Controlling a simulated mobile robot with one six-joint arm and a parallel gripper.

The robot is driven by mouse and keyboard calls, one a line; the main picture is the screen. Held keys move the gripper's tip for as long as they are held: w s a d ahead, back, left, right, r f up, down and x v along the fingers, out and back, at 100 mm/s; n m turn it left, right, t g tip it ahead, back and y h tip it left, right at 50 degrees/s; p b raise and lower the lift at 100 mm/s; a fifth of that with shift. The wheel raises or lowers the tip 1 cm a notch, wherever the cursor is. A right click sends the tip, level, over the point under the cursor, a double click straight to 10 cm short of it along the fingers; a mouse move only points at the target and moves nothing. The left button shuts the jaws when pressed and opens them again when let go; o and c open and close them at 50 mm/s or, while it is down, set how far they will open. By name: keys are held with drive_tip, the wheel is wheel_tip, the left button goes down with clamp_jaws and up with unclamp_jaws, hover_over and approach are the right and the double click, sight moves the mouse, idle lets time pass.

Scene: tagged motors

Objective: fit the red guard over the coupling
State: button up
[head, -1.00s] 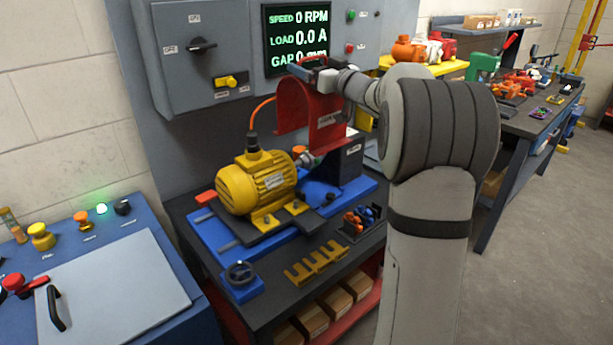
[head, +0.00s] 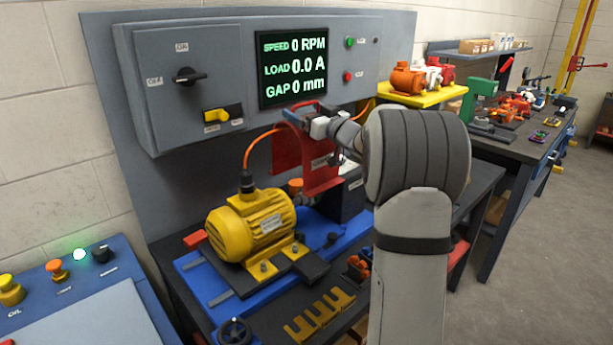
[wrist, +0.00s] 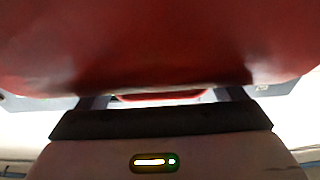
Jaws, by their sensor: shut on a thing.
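The red guard (head: 289,152), a curved cover with a flat side plate, hangs from my gripper (head: 306,110) above the gap between the yellow motor (head: 250,225) and the dark block (head: 352,193). My gripper is shut on the guard's top. The coupling (head: 296,187) shows only in part, at the motor's right end under the guard; contact between them cannot be told. In the wrist view the guard (wrist: 160,45) fills the upper part, with a red strip between the fingers of my gripper (wrist: 165,98).
The motor stands on a blue base (head: 205,285). Yellow brackets (head: 318,315) and a dark tray of small parts lie in front. A grey control panel (head: 190,75) with a screen (head: 293,68) stands close behind. An orange cable (head: 255,150) rises from the motor.

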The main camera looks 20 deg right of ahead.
sight(329, 188)
wheel_tip(329, 188, down, 18)
drive_tip(key=shift+r+p, duration=0.2)
drive_tip(key=shift+p, duration=0.4)
drive_tip(key=o, duration=1.8)
drive_tip(key=shift+a+f, duration=0.1)
drive_tip(key=shift+f, duration=0.05)
drive_tip(key=shift+s, duration=0.1)
drive_tip(key=b+v, duration=0.2)
drive_tip(key=v, duration=0.9)
drive_tip(key=shift+s+d+b, duration=0.2)
drive_tip(key=shift+s+b, duration=0.05)
drive_tip(key=shift+b, duration=0.05)
drive_tip(key=a+r+h, duration=0.1)
drive_tip(key=h, duration=0.1)
drive_tip(key=w+a+r+m+g+h, duration=0.1)
drive_tip(key=h, duration=0.1)
drive_tip(key=s+a+f+m+g+h, duration=0.1)
drive_tip(key=s+a+g, duration=0.4)
drive_tip(key=s, duration=0.6)
drive_tip(key=s+a+f+m+g+h, duration=0.1)
drive_tip(key=s+a+g, duration=0.4)
drive_tip(key=s, duration=0.6)
drive_tip(key=s+a+f+m+g+h, duration=0.1)
drive_tip(key=s+a+g, duration=0.3)
drive_tip(key=s+a, duration=0.3)
drive_tip(key=shift+s+f+g, duration=0.2)
drive_tip(key=shift+s, duration=0.95)
drive_tip(key=shift+s+f+g, duration=0.15)
drive_tip(key=shift+s+g, duration=0.05)
drive_tip(key=shift+s, duration=0.9)
